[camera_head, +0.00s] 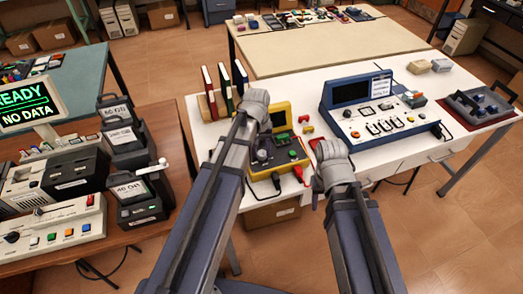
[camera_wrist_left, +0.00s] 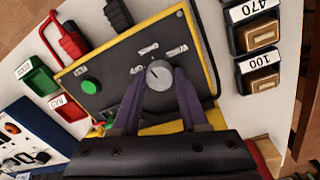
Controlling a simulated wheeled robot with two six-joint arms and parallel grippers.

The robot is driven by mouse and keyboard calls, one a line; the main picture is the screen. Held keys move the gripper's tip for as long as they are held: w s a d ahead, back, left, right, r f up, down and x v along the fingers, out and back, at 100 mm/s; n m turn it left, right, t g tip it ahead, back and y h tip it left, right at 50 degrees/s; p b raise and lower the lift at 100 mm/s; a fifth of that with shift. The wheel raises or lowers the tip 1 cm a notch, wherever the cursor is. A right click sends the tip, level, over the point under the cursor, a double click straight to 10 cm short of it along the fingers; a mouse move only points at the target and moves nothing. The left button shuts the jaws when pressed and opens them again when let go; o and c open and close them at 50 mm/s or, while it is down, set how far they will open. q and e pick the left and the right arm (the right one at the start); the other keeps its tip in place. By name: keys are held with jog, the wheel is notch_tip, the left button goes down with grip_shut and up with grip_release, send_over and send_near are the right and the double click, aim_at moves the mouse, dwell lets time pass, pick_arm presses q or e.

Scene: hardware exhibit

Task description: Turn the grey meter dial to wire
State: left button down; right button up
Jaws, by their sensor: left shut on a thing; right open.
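The grey meter dial (camera_wrist_left: 158,76) sits on the dark face of the yellow-edged meter (camera_wrist_left: 110,62) in the left wrist view. My left gripper (camera_wrist_left: 159,82) has one finger on each side of the dial and is shut on it. Small labels stand around the dial; one at its upper right seems to read wire. A pale mark shows near the dial's upper left. In the head view the yellow meter (camera_head: 278,158) lies on the white table, partly hidden by my left gripper (camera_head: 258,108). My right gripper (camera_head: 328,158) is open to the meter's right; its fingertips are mostly hidden.
A blue instrument (camera_head: 375,115) stands right of the meter. Books (camera_head: 224,88) stand behind it on the left. Red and black plugs (camera_wrist_left: 68,38) lie beside the meter, and labelled resistor blocks (camera_wrist_left: 254,38) stand on its other side. A wooden bench (camera_head: 150,232) is at left.

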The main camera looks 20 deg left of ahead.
aim_at(261, 152)
pick_arm(q)
jog(key=m, duration=0.5)
jog(key=shift+m, duration=0.3)
jog(key=m, duration=0.5)
jog(key=shift+m+g, duration=0.3)
jog(key=shift+m, duration=0.3)
jog(key=shift+c, duration=2.2)
grip_release()
jog(key=shift+w, duration=0.1)
jog(key=shift+r, duration=0.1)
notch_tip(261, 152, up, 8)
jog(key=p, duration=0.8)
jog(key=shift+w+a, duration=0.15)
jog(key=shift+f, duration=0.2)
